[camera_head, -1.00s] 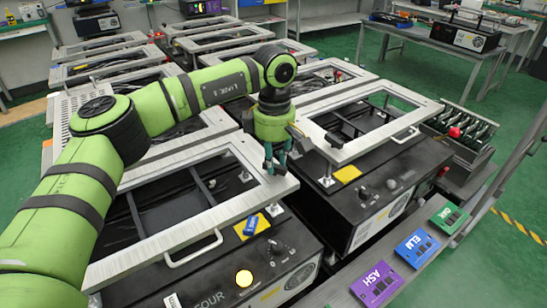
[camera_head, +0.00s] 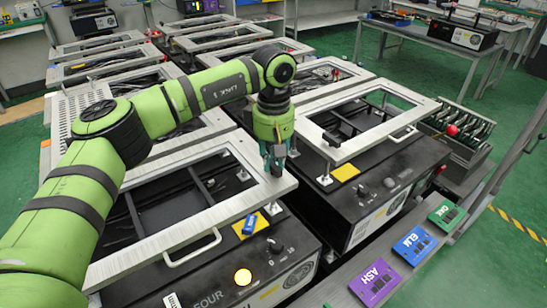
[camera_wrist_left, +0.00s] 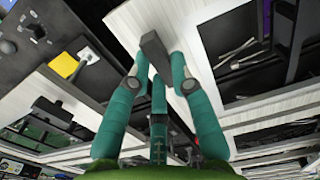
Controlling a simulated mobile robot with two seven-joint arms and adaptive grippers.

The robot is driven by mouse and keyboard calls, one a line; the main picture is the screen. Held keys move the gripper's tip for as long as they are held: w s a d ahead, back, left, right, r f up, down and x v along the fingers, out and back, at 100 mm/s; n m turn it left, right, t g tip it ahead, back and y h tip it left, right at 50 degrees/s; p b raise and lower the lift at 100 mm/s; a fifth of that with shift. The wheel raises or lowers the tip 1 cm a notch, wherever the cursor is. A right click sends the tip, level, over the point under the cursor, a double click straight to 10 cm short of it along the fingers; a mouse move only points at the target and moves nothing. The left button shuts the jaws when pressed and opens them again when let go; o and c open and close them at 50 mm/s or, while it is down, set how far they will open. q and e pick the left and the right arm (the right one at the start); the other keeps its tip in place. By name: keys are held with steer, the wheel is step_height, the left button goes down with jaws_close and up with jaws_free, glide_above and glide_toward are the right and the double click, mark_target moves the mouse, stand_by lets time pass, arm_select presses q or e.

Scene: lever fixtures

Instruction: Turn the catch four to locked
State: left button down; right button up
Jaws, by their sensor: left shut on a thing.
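The fixture marked FOUR (camera_head: 208,300) is the black box at the front left, under a pale metal frame (camera_head: 190,233) with a front handle. My left gripper (camera_head: 276,170) points down at the right-hand corner of this frame. In the left wrist view, its teal fingers (camera_wrist_left: 160,68) are shut on a dark grey lever, which I take for the catch (camera_wrist_left: 153,44). The lever stands out over the pale frame edge. In the head view the fingers hide the catch, and I cannot read a locked mark there. My right gripper is not in view.
A neighbouring black fixture (camera_head: 365,205) with its own frame (camera_head: 420,103) stands close on the right. Purple, blue and green cards (camera_head: 376,281) lie on the front rail.

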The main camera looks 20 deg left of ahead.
mark_target(274, 163)
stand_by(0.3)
arm_select(q)
steer(key=c, duration=1.1)
jaws_free()
steer(key=shift+r, duration=0.1)
step_height(274, 163, up, 12)
